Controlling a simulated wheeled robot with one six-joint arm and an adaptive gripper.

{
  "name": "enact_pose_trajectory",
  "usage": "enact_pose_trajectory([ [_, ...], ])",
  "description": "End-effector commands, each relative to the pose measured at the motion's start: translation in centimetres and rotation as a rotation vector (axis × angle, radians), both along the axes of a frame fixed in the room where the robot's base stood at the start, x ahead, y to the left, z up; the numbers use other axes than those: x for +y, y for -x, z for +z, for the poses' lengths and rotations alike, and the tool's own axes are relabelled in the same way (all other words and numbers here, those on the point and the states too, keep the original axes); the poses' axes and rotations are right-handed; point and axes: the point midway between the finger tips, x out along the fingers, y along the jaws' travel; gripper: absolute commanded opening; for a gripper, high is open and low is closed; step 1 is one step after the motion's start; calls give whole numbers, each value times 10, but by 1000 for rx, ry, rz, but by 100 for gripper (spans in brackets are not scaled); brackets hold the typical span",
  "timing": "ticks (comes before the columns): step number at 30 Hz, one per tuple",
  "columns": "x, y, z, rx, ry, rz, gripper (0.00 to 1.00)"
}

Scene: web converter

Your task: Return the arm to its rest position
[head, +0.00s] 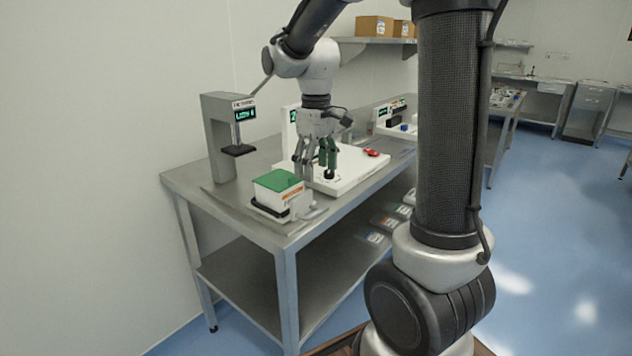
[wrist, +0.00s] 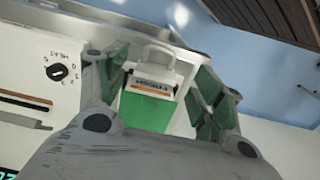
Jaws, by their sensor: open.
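My gripper (head: 318,160) hangs from my arm over the steel table (head: 240,222), with its fingers pointing down. It is in front of the white device with a red part, and right of the green-topped white box (head: 280,188). In the wrist view my gripper (wrist: 160,100) has its green-padded fingers spread apart. The box with its orange-striped label and handle (wrist: 152,72) shows between and beyond the fingers. I see no contact between the fingers and the box, and nothing held.
A grey stand with a lit display (head: 232,115) is at the table's left. The white slab-like device (head: 352,172) lies under my gripper, with a red object (head: 372,153) on it. Cardboard boxes (head: 374,26) sit on a wall shelf. Blue floor is open at right.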

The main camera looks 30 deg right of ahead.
Motion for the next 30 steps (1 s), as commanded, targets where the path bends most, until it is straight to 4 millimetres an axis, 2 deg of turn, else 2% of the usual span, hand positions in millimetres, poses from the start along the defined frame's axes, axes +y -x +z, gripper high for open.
enact_pose_trajectory([
  [16, 0, 0, 3, 0, 0, -1, 68],
  [20, 0, 1, 2, 1, 1, -58, 68],
  [22, -1, 18, -10, 29, 3, -120, 68],
  [23, -1, 29, -10, 27, 3, -148, 68],
  [30, -8, 104, 13, -75, -16, -302, 68],
])
